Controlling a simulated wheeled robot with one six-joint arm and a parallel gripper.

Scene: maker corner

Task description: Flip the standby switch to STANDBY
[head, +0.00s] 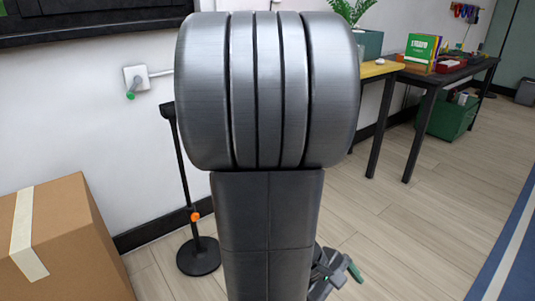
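A small white wall plate (134,77) with a short lever-like stem and a green tip (131,95) is on the wall at upper left. A pale bar runs from it to the right, towards my arm. I see no label on it, so I cannot tell if it is the standby switch or which way it is set. My gripper (340,275) shows partly at the bottom centre-right, low over the floor and well away from the plate. My own arm hides much of it, and its opening cannot be made out.
A cardboard box (70,245) stands at lower left. A black stand (199,256) with an orange knob is beside it, below the plate. Tables (440,79) with a green box (422,50) are at right. The floor (430,225) at right is clear.

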